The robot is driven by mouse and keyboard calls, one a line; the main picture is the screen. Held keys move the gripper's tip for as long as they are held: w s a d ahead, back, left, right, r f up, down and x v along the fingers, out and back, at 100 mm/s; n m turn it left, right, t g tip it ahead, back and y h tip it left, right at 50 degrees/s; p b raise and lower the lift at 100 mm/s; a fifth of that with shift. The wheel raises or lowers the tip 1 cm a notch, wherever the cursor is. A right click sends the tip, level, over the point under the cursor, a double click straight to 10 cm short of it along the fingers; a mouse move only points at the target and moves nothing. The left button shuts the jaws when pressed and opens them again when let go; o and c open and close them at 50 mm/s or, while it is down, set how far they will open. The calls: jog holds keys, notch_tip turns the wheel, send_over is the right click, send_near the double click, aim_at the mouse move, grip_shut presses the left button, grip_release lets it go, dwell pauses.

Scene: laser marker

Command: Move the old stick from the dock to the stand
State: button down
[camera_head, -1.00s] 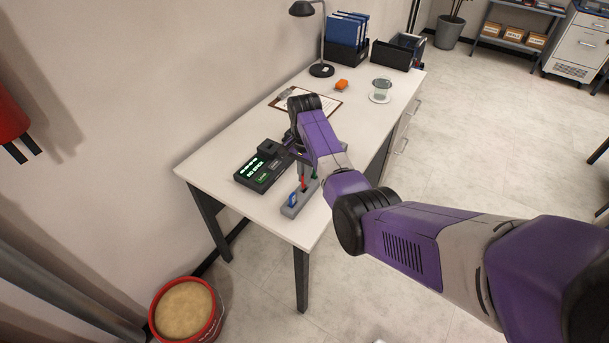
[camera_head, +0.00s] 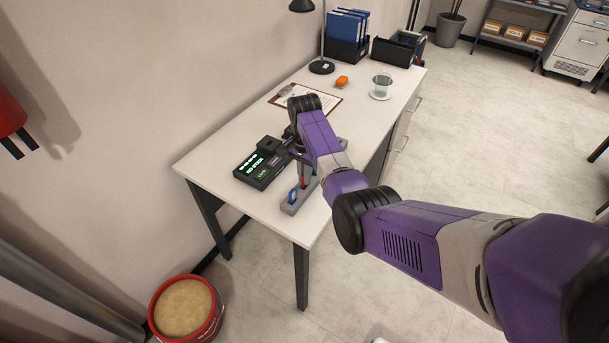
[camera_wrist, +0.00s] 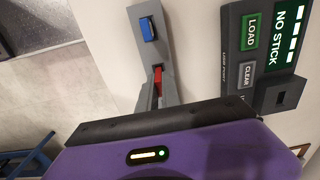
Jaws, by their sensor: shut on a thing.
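A red stick (camera_wrist: 158,76) is between my gripper's fingers (camera_wrist: 157,92), over a slot of the grey stand (camera_wrist: 139,13). I take it for the old stick. I cannot tell whether its lower end is in the slot. A blue stick (camera_wrist: 148,29) stands in another place of the stand. The black dock (camera_wrist: 264,92) is beside it, its screen reading "NO STICK". In the head view my gripper (camera_head: 303,178) is above the stand (camera_head: 290,208), to the right of the dock (camera_head: 256,180). My arm partly hides the stand.
The stand is near the front edge of the white desk (camera_head: 225,160). A red bucket (camera_head: 185,308) is on the floor.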

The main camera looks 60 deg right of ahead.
jog(key=shift+f+b, duration=0.3)
jog(key=shift+f, duration=0.2)
jog(key=c, duration=1.5)
grip_release()
notch_tip(320, 180, up, 8)
jog(key=shift+f, duration=0.1)
notch_tip(320, 180, up, 6)
jog(key=p, duration=0.6)
